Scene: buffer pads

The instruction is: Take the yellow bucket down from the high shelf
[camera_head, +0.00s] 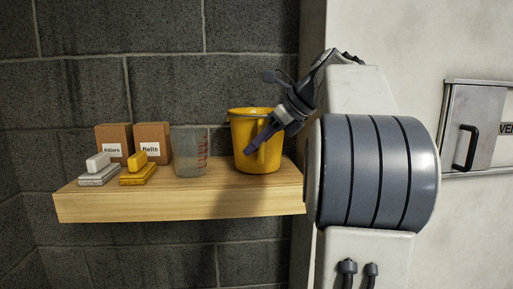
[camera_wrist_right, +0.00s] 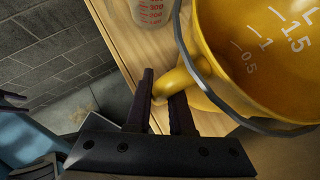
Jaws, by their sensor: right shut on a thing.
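The yellow bucket (camera_head: 242,132) stands upright near the right end of the wooden shelf (camera_head: 180,206). In the right wrist view I see into the bucket (camera_wrist_right: 235,62), with white volume marks on its inner wall and a grey wire bail across its near side. My right gripper (camera_head: 256,143) reaches in front of the bucket from the right. In the right wrist view its fingers (camera_wrist_right: 163,92) are shut on the yellow side handle of the bucket. The bucket's base appears to rest on the shelf.
A clear measuring jug (camera_head: 189,152) stands just left of the bucket. Two brown boxes (camera_head: 114,136) (camera_head: 153,136), a grey brush (camera_head: 98,175) and a yellow brush (camera_head: 138,175) are further left. A block wall is behind. Free air lies before the shelf.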

